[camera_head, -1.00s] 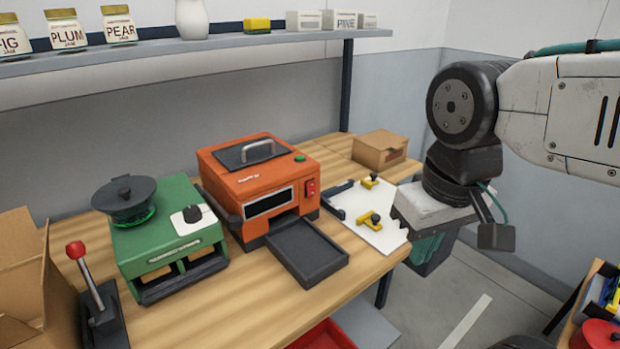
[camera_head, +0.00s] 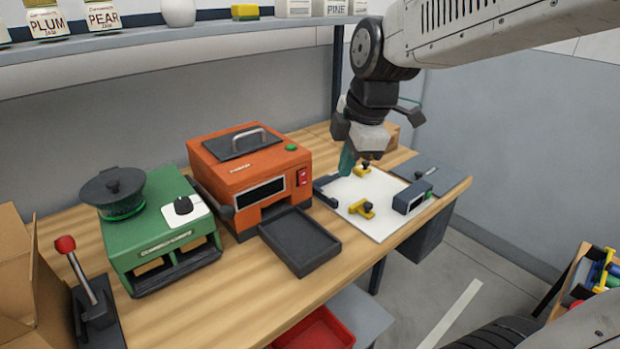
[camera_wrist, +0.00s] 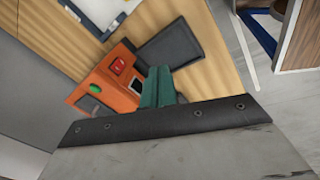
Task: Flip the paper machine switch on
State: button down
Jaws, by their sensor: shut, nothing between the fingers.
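An orange machine (camera_head: 238,178) with a handled lid stands mid-bench; its label is too small to read. A red switch (camera_head: 303,177) is at the right of its front face, and a green button (camera_head: 291,147) is on top. The switch's position cannot be told. In the wrist view the orange machine (camera_wrist: 103,82) and the red switch (camera_wrist: 118,66) show beyond my fingers. My gripper (camera_head: 347,160) points down to the right of the machine, above the white board's back edge, apart from the switch. Its green fingers (camera_wrist: 158,88) are shut and empty.
A dark tray (camera_head: 302,240) juts from the machine's front. A white board (camera_head: 375,222) with yellow clamps lies right of it. A green machine (camera_head: 160,230) with a pot and a red-knobbed lever (camera_head: 88,280) stand left. A shelf (camera_head: 180,43) runs above.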

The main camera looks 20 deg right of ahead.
aim_at(303, 178)
jog(key=w+n, duration=0.1)
jog(key=w, duration=0.1)
jog(key=w+n, duration=0.2)
jog(key=w+f+n, duration=0.1)
jog(key=n, duration=0.1)
jog(key=shift+w+t, duration=0.3)
jog(key=shift+w, duration=0.1)
jog(key=w+f, duration=0.2)
jog(key=f, duration=0.1)
jog(key=w+a+f, duration=0.1)
jog(key=w+f, duration=0.1)
jog(key=f, duration=0.1)
jog(key=w+a+f, duration=0.1)
jog(key=w+f, duration=0.2)
jog(key=shift+a+f, duration=0.1)
jog(key=shift+f, duration=0.3)
